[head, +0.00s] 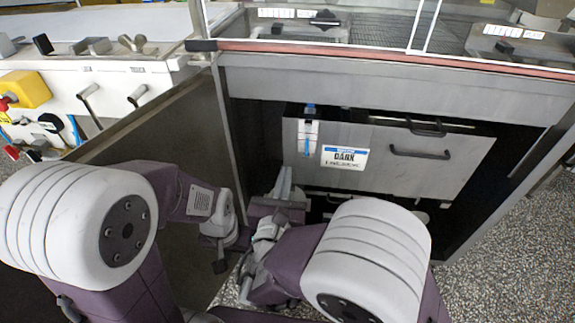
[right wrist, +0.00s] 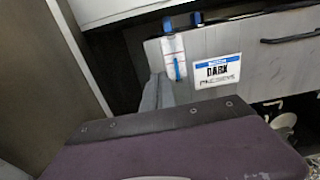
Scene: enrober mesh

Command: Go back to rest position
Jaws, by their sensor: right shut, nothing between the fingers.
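My right gripper (head: 284,181) is shut and empty, its grey fingers pointing up in front of the left part of a grey panel (head: 435,178) labelled "DARK". In the right wrist view the gripper's fingers (right wrist: 156,95) show in front of the panel's left end; whether they touch it I cannot tell. My left gripper (head: 220,264) hangs low to the left of the right one, apart from the panel; its fingers are too small and dark to read. The "DARK" label (head: 345,157) also shows in the right wrist view (right wrist: 217,70).
The panel sits in an open, dark cabinet bay under a machine. A dark handle (head: 420,153) is on its right part. A brown door (head: 160,125) stands open at left. A bench with levers and a yellow block (head: 28,88) is further left. Speckled floor (head: 505,230) is clear at right.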

